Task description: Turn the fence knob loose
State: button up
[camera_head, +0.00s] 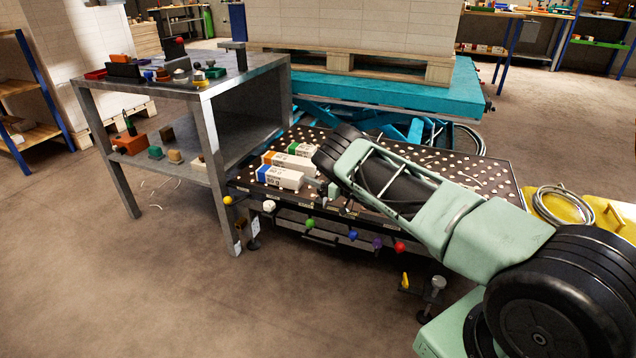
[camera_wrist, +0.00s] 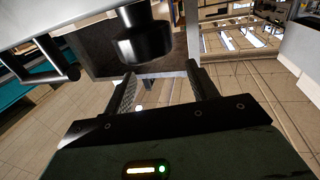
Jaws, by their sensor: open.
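Several coloured knobs line the front edge of the black ball-top table (camera_head: 460,172): yellow (camera_head: 227,200), white (camera_head: 269,206), green (camera_head: 310,224), blue (camera_head: 352,235), purple (camera_head: 377,242) and red (camera_head: 400,247). I cannot tell which one is the fence knob. My gripper (camera_head: 335,192) is low over the front of this table, right of the paper reams, partly hidden by my arm. In the wrist view my gripper (camera_wrist: 164,82) is open, with nothing between its fingers. A dark round cylinder (camera_wrist: 143,40) stands just beyond the fingertips, apart from them as far as I can tell.
White paper reams (camera_head: 280,177) lie on the table, left of my gripper. A grey bench (camera_head: 205,88) with small parts stands at the left. A teal lift (camera_head: 400,88) with a loaded pallet is behind. The floor at front left is clear.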

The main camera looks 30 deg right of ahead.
notch_tip(320, 180, up, 6)
jog(key=shift+f+p, duration=0.2)
jog(key=shift+p, duration=0.45)
